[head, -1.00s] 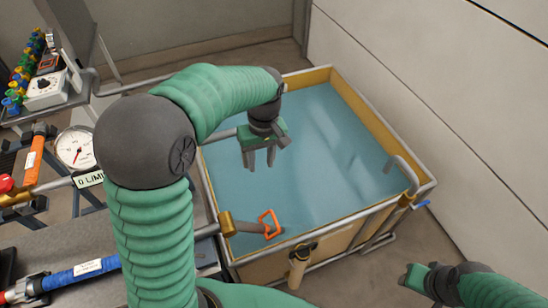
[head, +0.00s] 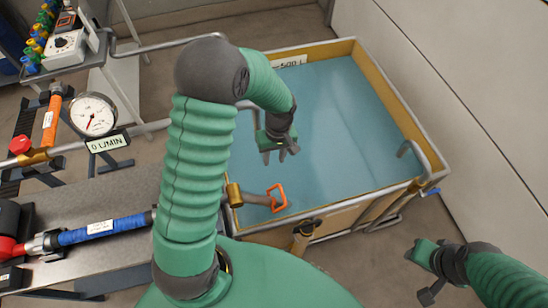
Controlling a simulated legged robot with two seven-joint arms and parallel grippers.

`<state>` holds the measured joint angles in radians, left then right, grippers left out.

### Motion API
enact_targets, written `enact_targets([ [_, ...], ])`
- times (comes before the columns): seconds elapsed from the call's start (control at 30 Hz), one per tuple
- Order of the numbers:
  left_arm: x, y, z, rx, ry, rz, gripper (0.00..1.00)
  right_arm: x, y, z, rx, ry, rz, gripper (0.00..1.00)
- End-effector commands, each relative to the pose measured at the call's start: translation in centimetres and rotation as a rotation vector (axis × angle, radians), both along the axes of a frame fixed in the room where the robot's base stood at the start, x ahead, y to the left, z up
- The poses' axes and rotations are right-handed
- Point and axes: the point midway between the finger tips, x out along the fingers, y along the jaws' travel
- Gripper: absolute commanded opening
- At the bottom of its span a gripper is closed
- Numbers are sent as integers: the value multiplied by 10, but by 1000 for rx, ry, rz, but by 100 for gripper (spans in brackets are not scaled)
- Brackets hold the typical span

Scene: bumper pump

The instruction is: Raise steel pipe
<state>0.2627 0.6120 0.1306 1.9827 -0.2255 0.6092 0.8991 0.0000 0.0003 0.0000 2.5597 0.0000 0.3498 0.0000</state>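A short grey pipe (head: 254,199) with a brass collar and an orange square handle (head: 277,197) reaches over the near-left edge of the water tank (head: 345,220). A bent steel pipe (head: 414,152) hooks over the tank's right rim. I cannot tell which of these is the task's steel pipe. My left gripper (head: 276,154) points down over the water, behind the orange handle and apart from it. Its fingers look apart, with nothing between them. My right gripper (head: 420,272) is low at the right, outside the tank and away from both pipes; its opening is unclear.
A bench (head: 110,190) on the left carries a blue-wrapped hose (head: 100,231). A round gauge (head: 94,115) and a flow display (head: 108,142) stand behind it. A control box (head: 64,43) is at the back left. A wall (head: 460,80) bounds the right; floor there is clear.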

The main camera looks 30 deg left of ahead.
Motion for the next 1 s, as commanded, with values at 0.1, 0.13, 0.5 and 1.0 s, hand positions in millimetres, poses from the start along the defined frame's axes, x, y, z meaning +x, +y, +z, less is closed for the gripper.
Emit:
enact_targets([
  [0.1, -1, 1, -13, 0, 1, 0, 35, 0, 0, 2, 0, 0, 0, 36],
  [0.13, -1, 1, -14, 0, 0, 0, 35, 0, 0, 2, 0, 0, 0, 36],
  [0.5, 0, 1, -17, 0, 0, 0, 22, 0, 0, 1, 0, 0, 0, 36],
  [1.0, 0, 1, -17, 0, 0, 0, 0, 0, 0, 1, 0, 0, 0, 36],
])
